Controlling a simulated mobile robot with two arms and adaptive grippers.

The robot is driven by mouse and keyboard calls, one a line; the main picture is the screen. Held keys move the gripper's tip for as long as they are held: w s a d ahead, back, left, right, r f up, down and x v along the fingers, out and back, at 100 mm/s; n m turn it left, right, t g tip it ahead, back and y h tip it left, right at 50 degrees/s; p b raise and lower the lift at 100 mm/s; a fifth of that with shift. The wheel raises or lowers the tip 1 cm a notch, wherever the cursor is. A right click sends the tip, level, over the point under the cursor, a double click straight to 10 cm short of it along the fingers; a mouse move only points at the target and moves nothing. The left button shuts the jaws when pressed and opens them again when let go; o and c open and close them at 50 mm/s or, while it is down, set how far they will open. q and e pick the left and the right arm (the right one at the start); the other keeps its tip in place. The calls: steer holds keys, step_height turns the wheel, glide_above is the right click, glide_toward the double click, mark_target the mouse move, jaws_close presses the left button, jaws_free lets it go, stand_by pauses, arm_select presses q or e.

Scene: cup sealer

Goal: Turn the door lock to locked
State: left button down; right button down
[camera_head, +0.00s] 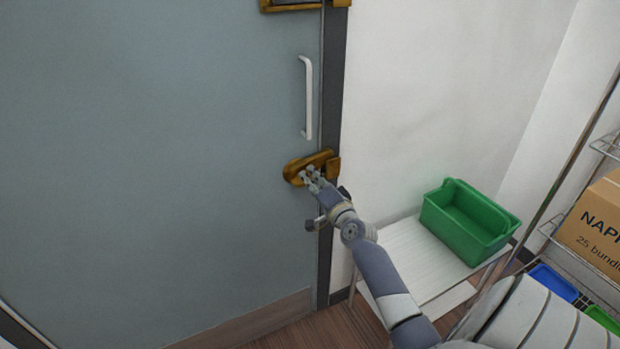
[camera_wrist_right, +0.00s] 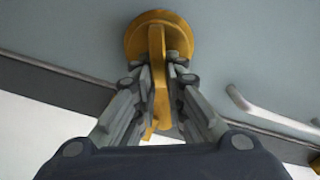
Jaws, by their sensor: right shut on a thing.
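The grey-blue door (camera_head: 180,160) fills the left of the head view and is closed against its dark frame. A brass door lock (camera_head: 297,166) sits on the door's right edge, below the white handle (camera_head: 307,98). My right gripper (camera_head: 311,172) is at the lock. In the right wrist view, the lock's round brass plate (camera_wrist_right: 145,29) carries an upright, narrow brass thumb-turn (camera_wrist_right: 157,70). My right gripper's fingers (camera_wrist_right: 159,82) are shut on the thumb-turn, one on each side. The fingers hide part of it. My left gripper is not in view.
A green bin (camera_head: 468,222) stands on a white shelf table (camera_head: 415,262) right of the door. A wire rack with a cardboard napkin box (camera_head: 597,225) is at the far right. Another brass fitting (camera_head: 285,4) is at the top of the view. The wall above the table is bare.

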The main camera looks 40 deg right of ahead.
steer(key=shift+d+f+m, duration=0.1)
steer(key=shift+m, duration=0.8)
steer(key=shift+f+m, duration=0.2)
steer(key=shift+m, duration=1.3)
steer(key=c, duration=1.6)
jaws_free()
steer(key=shift+f, duration=0.1)
steer(key=shift+c, duration=0.2)
steer(key=v, duration=1.2)
